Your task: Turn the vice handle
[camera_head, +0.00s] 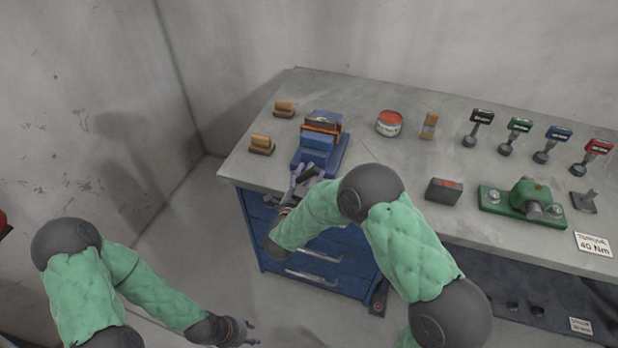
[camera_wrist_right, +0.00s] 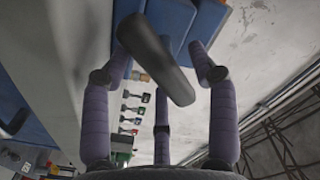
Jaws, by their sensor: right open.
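The blue vice (camera_head: 322,142) stands at the left end of the grey workbench, with an orange-brown piece (camera_head: 322,125) at its jaws. My right gripper (camera_head: 303,180) is at the front of the vice, by the bench's front edge. In the right wrist view the dark vice handle (camera_wrist_right: 157,58) lies between the spread fingers of my right gripper (camera_wrist_right: 165,80), which is open around it. I cannot tell whether any finger touches the handle. My left gripper (camera_head: 248,332) hangs low at the left, away from the bench; its fingers are too small to read.
The workbench (camera_head: 360,165) has wooden-handled brushes (camera_head: 261,145) left of the vice. A red-topped tin (camera_head: 389,123), a dark block (camera_head: 444,190), a green fixture (camera_head: 523,202) and several colour-tagged tools (camera_head: 517,134) stand to the right. Blue drawers (camera_head: 310,255) are below.

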